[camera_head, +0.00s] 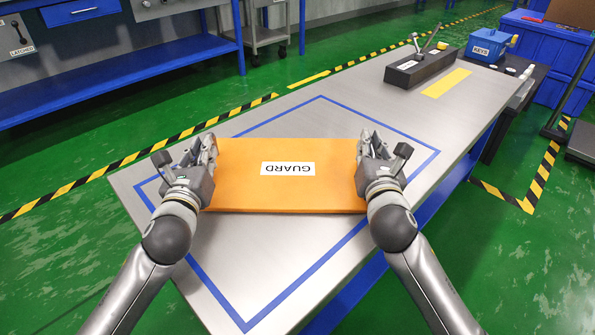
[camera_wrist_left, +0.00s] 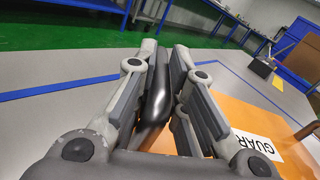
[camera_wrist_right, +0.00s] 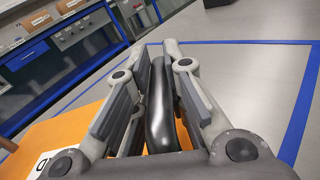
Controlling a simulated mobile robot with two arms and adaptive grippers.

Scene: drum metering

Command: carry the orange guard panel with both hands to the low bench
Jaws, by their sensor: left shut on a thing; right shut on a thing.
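My left gripper (camera_head: 205,150) is shut on a dark handle (camera_wrist_left: 155,100) at the panel's left end. My right gripper (camera_head: 371,148) is shut on a dark handle (camera_wrist_right: 160,105) at its right end. The panel also shows in the left wrist view (camera_wrist_left: 245,115) and the right wrist view (camera_wrist_right: 70,135). I cannot tell whether the panel touches the bench top or is slightly above it.
A black tool holder (camera_head: 420,66) and a blue KEYS box (camera_head: 487,46) stand toward the far end, near a yellow strip (camera_head: 447,83). A blue workbench (camera_head: 120,62) stands at the back left. Blue crates (camera_head: 553,50) stand at the right. Green floor surrounds the bench.

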